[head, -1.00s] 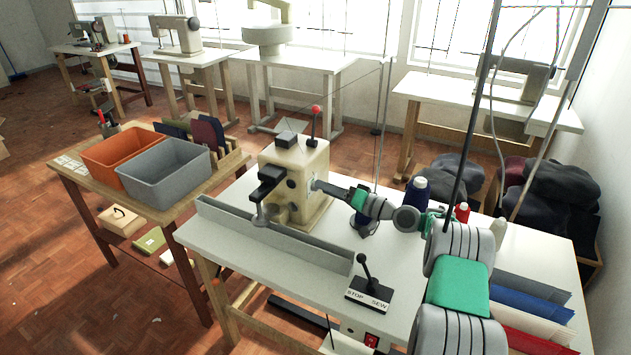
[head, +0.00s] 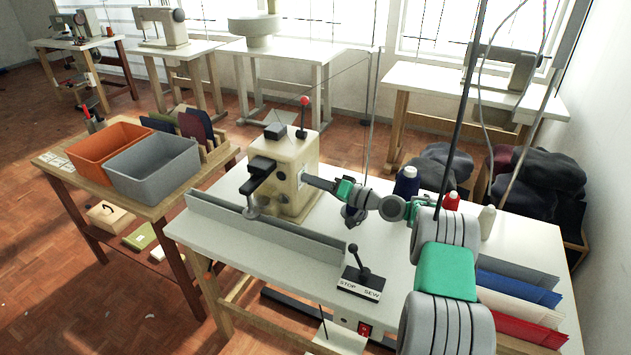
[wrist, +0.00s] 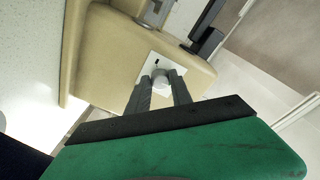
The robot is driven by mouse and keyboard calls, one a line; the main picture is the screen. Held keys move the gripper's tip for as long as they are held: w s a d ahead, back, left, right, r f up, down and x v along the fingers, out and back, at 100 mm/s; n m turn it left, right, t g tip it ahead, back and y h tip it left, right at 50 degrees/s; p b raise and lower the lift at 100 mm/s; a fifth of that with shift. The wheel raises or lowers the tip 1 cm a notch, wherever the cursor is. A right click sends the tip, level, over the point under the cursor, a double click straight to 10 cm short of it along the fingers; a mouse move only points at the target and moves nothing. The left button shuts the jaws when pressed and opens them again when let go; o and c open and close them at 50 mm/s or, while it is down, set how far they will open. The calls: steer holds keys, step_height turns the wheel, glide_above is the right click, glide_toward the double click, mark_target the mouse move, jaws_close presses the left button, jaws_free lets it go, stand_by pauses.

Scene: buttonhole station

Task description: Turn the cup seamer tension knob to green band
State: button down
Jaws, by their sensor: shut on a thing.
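The beige machine (head: 285,190) stands on the white table, with a tension knob on its right side. My gripper (wrist: 160,88) is shut on the knob, one finger on each side. In the head view my gripper (head: 312,182) reaches the machine's side from the right, and its fingers mostly hide the knob. I cannot make out a green band on the plate.
A grey rail (head: 265,228) runs along the white table (head: 220,240). A STOP/SEW lever (head: 360,272) stands at the front. Thread cones (head: 405,182) stand behind my arm. Orange (head: 105,148) and grey (head: 155,168) bins stand on the left table.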

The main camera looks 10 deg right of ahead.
steer(key=shift+r, duration=0.1)
steer(key=shift+d+m, duration=0.1)
steer(key=shift+m, duration=0.7)
steer(key=c, duration=1.4)
jaws_free()
steer(key=shift+d, duration=0.1)
steer(key=shift+o, duration=1.3)
